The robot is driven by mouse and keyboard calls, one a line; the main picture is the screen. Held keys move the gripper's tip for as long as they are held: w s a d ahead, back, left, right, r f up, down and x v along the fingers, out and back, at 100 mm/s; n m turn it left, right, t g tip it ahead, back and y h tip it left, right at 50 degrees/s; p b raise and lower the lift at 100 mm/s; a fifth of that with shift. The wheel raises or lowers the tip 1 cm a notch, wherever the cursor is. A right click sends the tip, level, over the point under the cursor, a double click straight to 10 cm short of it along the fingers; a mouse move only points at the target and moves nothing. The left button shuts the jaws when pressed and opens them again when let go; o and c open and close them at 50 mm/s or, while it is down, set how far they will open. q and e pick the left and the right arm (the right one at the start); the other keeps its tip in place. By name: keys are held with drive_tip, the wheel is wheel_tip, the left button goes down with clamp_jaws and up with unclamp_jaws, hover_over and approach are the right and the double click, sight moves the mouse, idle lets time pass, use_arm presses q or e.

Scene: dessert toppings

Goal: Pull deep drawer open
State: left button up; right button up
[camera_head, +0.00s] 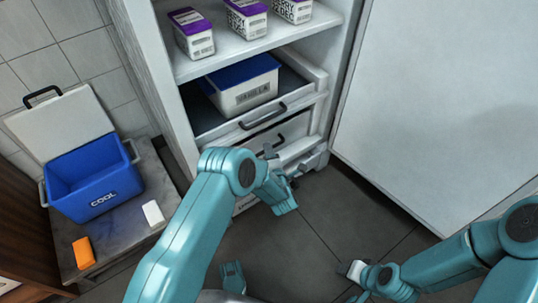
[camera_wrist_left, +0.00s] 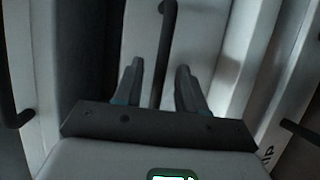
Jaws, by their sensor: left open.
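The upper freezer drawer is pulled out and shows a dark handle (camera_head: 263,116). Under it is another drawer front (camera_head: 254,143) with a dark handle (camera_head: 262,141); I cannot tell how deep either drawer is. My left gripper (camera_head: 279,163) is at the lower drawer fronts, its fingers apart. In the left wrist view, a dark bar handle (camera_wrist_left: 168,30) stands between the two open fingers (camera_wrist_left: 158,88), with no clear contact. My right gripper (camera_head: 352,269) is low at the right, over the floor, and its jaws are not clear.
A white tub with a blue lid (camera_head: 240,82) sits in the upper drawer. Purple-lidded tubs (camera_head: 193,34) stand on the shelf above. The open freezer door (camera_head: 440,100) fills the right. A blue cooler (camera_head: 94,180) stands on a low table at left.

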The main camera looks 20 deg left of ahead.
use_arm(q)
clamp_jaws()
drive_tip(key=shift+d, duration=0.1)
